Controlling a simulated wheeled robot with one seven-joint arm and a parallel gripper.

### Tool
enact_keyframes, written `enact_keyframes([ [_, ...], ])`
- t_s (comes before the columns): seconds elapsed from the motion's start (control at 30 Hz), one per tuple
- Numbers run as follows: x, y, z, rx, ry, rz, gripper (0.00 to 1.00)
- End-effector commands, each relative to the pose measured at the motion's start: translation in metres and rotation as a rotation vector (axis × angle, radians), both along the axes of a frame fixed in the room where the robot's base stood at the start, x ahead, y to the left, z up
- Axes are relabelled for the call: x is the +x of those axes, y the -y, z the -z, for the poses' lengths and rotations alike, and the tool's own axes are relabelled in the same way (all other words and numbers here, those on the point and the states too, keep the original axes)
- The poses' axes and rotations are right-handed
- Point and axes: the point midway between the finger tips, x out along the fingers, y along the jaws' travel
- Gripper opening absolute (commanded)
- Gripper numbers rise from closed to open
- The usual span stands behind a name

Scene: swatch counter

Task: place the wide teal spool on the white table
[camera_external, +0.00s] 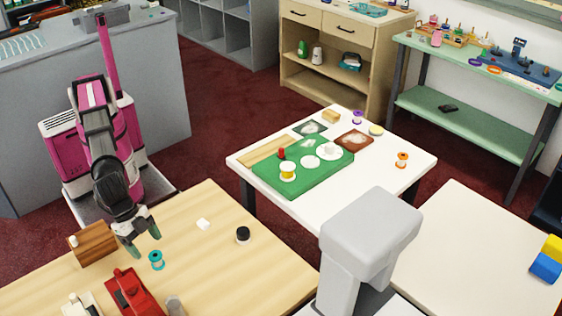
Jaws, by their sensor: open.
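The teal spool (156,260) stands on the light wooden table (205,265) in the lower left. My gripper (144,243) is open just above and to the left of the spool, fingers pointing down. I cannot tell from this view whether a finger touches the spool. The white table (390,175) stands at the middle right, beyond the wooden table. It holds a green mat (295,185) with a yellow-and-white spool (288,171), a red item and white round pieces.
A wooden block (93,243) stands left of my gripper and a red machine (132,293) in front. An orange spool (402,159) is near the white table's right edge, where bare surface shows.

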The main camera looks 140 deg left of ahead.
Motion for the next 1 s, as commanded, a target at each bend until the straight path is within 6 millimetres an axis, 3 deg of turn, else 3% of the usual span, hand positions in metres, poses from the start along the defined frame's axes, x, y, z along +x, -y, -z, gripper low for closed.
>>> enact_keyframes([
  [0.27,0.008,-0.005,0.019,0.000,0.000,0.001,0.72],
  [0.5,0.020,-0.011,0.048,0.000,-0.001,0.001,0.72],
  [0.77,0.021,-0.011,0.052,0.000,0.001,0.001,0.72],
  [0.93,0.021,-0.011,0.052,0.000,0.001,0.001,0.20],
  [1.0,0.021,-0.011,0.052,-0.001,0.000,0.001,0.19],
])
